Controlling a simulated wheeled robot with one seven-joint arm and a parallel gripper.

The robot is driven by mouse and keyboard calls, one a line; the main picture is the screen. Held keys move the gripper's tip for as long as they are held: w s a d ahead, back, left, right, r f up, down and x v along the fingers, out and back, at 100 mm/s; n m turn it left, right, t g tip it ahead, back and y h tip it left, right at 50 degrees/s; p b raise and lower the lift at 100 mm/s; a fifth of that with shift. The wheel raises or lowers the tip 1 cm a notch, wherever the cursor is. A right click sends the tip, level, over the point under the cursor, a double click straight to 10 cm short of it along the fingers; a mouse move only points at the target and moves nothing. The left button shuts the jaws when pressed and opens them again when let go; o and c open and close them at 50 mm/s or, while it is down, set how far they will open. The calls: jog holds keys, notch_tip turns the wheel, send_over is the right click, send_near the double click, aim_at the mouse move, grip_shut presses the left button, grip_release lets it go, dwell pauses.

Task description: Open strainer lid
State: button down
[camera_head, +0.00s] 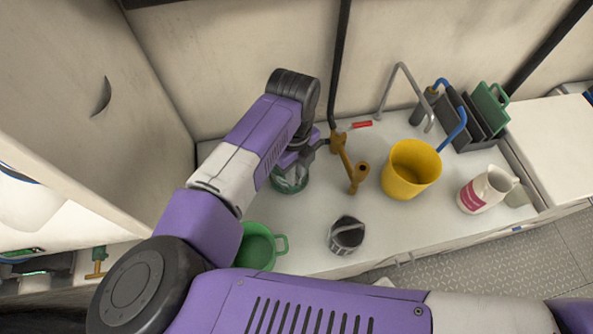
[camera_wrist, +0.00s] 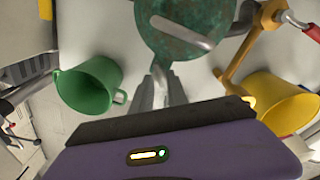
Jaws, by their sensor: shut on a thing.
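The strainer (camera_head: 289,184) stands on the white bench below my wrist in the head view, partly covered by my arm. Its round green, worn lid (camera_wrist: 205,14) fills the top middle of the wrist view, with a pale grey bar handle (camera_wrist: 181,32) across it. My gripper (camera_wrist: 160,82) is at the near edge of the lid, its two grey fingers close together around a narrow part there. The exact contact is small and partly hidden by the fingers.
A brass valve pipe with red handle (camera_head: 357,126) stands close right of the strainer. A yellow bucket (camera_head: 411,170), white jug (camera_head: 484,190), dark strainer basket (camera_head: 346,235) and green mug (camera_head: 256,248) stand around. A caddy (camera_head: 470,120) is at back right. The wall is close behind.

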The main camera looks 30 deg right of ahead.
jog(key=shift+w+a, duration=0.2)
jog(key=shift+a, duration=0.45)
jog(key=c, duration=1.4)
grip_release()
jog(key=shift+o, duration=0.4)
jog(key=shift+d, duration=0.1)
jog(key=shift+s+d, duration=0.1)
jog(key=shift+d, duration=0.1)
jog(key=shift+w+d+r+b, duration=0.15)
jog(key=shift+r+b, duration=0.25)
jog(key=shift+r, duration=1.55)
jog(key=shift+w+r+b, duration=0.1)
jog(key=shift+r+b, duration=0.25)
jog(key=shift+r, duration=1.55)
